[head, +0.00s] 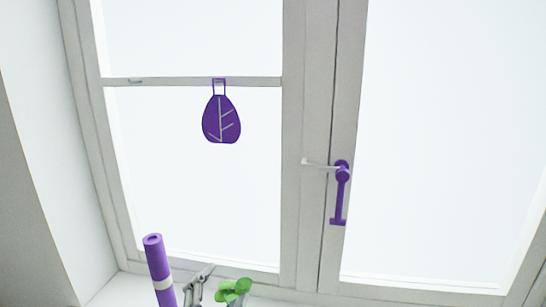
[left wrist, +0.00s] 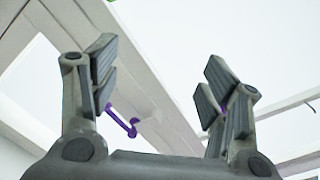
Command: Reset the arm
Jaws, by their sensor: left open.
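My left gripper (head: 198,284) shows small and grey at the bottom of the head view, low in front of the window. In the left wrist view its two fingers (left wrist: 160,82) stand wide apart with nothing between the pads. A purple window handle (head: 340,195) hangs downward on the window frame, up and to the right of the gripper in the head view. The handle also shows beyond the fingers in the left wrist view (left wrist: 122,122), apart from them. My right gripper is in neither view.
A purple leaf-shaped ornament (head: 221,120) hangs from the window's crossbar (head: 180,82). A purple roll with a pale band (head: 156,262) stands upright at the lower left. The space before the upper panes looks clear.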

